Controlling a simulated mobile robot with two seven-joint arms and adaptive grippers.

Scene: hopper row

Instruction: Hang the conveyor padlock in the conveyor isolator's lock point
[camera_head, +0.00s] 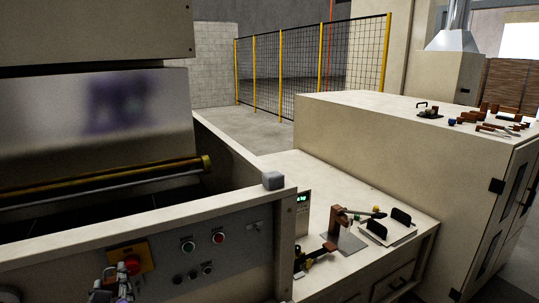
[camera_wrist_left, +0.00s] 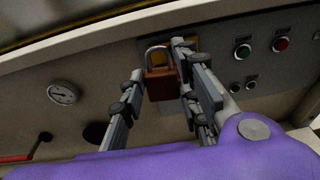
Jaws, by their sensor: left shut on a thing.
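The conveyor isolator is a yellow plate (camera_head: 143,254) with a red knob (camera_head: 132,264) on the grey control panel, at the lower left of the head view. My left gripper (camera_head: 110,284) is just below and in front of it. In the left wrist view, the gripper (camera_wrist_left: 160,72) is shut on the padlock (camera_wrist_left: 161,87), a red-brown body with a grey shackle pointing up. Part of the yellow isolator plate (camera_wrist_left: 190,44) shows behind the padlock and fingers. The lock point is hidden, and I cannot tell whether the shackle touches it. My right gripper is not in view.
Buttons (camera_head: 188,246) sit right of the isolator. In the wrist view, a round gauge (camera_wrist_left: 62,93) and a red handle (camera_wrist_left: 18,157) are at left. A bench (camera_head: 315,177) with tools and a large cabinet (camera_head: 380,140) stand to the right.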

